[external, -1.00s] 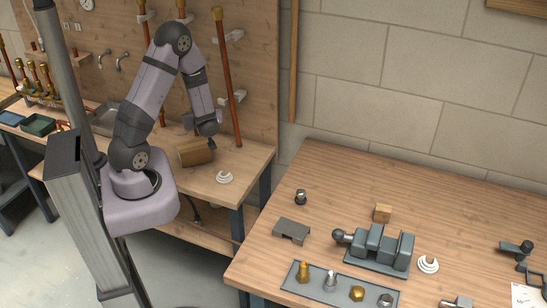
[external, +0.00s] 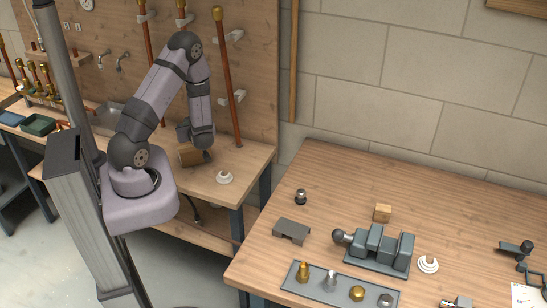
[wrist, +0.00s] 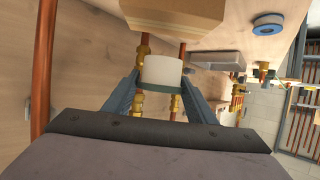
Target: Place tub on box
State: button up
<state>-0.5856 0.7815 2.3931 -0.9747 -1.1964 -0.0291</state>
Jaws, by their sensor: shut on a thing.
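My gripper (wrist: 160,78) is shut on the tub (wrist: 160,71), a small white cylinder with a dark greenish band at its lower edge in the wrist view. The tub sits between the two blue-grey fingers. The box (wrist: 170,12) is a light wooden block at the top of the wrist view, just beyond the tub; I cannot tell whether they touch. In the external view the brown box (external: 189,156) stands on the left workbench, partly covered by my gripper (external: 183,134). The tub is hidden there.
Copper pipes (external: 228,90) rise along the back panel behind my arm. A second table (external: 330,190) at the right holds a vise (external: 378,248) and fittings.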

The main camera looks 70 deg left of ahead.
jog(key=shift+f, duration=2.1)
jog(key=shift+f, duration=0.15)
jog(key=o, duration=1.1)
jog(key=shift+r+p, duration=0.2)
jog(key=shift+p, duration=0.15)
jog(key=shift+d, duration=0.3)
jog(key=b+v, duration=0.2)
jog(key=v, duration=0.9)
jog(key=shift+d, duration=0.2)
jog(key=shift+r, duration=0.1)
